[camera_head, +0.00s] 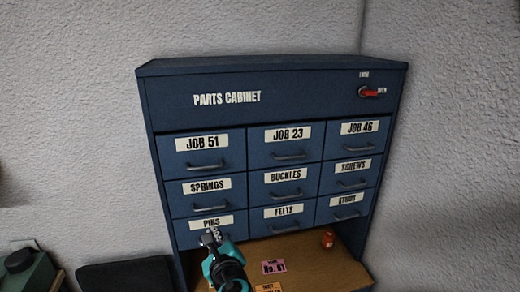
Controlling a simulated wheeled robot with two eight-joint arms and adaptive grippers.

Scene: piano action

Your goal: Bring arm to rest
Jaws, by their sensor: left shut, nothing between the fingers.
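My left gripper (213,238) is in the lower middle of the head view, in front of the cabinet's PINS drawer (199,221). It is shut and empty, with its teal and black wrist below it. It covers part of that drawer's front, and I cannot tell whether it touches it. The blue parts cabinet (300,90) stands against the wall, and its labelled drawers look closed. A red lever (372,92) at its upper right points toward the word OPEN. My right gripper is not in view.
A wooden shelf (320,262) lies under the drawers, with a pink No. 61 card (274,267), an orange card (268,287) and a small orange-brown object (328,239). A dark flat-topped item (125,275) and a green object (28,272) stand at lower left.

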